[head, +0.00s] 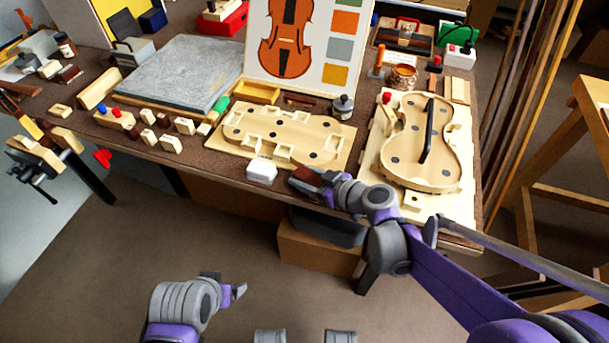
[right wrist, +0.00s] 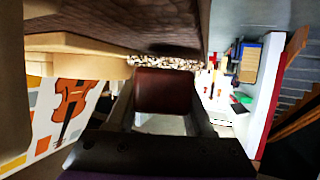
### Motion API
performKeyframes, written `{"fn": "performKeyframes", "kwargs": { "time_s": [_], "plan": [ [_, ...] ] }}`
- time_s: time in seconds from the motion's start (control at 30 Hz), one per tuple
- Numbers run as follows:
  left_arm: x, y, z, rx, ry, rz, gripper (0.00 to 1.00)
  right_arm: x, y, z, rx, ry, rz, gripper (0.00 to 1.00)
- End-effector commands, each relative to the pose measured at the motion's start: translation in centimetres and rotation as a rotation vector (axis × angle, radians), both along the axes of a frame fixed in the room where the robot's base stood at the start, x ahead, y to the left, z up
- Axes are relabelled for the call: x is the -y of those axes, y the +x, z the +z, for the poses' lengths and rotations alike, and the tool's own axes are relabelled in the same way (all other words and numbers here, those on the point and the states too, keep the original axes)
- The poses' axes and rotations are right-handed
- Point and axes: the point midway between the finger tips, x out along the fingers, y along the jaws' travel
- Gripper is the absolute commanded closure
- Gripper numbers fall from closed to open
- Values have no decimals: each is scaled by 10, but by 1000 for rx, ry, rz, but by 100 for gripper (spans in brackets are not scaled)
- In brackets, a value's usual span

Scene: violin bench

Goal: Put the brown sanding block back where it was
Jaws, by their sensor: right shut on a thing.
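The brown sanding block (head: 304,175) is at my right gripper (head: 316,181), by the bench's front edge. In the right wrist view the block (right wrist: 164,91) fills the gap between my two dark fingers (right wrist: 163,108), and the gripper is shut on it. Fingers hide part of the block in the head view; whether it touches the bench top is unclear. My left gripper (head: 232,288) is low in front of the bench, over the floor and away from everything; its finger opening cannot be made out.
A white block (head: 262,171) sits just left of the held block. Behind is a pale violin-shaped mould (head: 285,133); to the right lies a violin body (head: 420,150) on a pale board. Several small blocks stand left, before the grey slab (head: 182,72).

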Motion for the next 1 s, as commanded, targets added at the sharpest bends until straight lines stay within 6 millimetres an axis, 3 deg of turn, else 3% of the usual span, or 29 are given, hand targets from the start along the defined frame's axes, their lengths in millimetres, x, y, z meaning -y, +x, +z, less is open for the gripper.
{"fn": "performKeyframes", "kwargs": {
  "time_s": [0.03,0.2,0.57,1.0],
  "plan": [
    [0,0,-1,0,0,0,19,0,0,-1,0,0,0,44],
    [0,0,0,0,0,0,19,0,0,-1,0,0,-1,14],
    [0,0,1,0,0,0,19,4,-2,2,0,-1,-2,13],
    [0,-2,24,8,0,0,19,60,-50,33,1,-1,-5,13]
  ]
}}
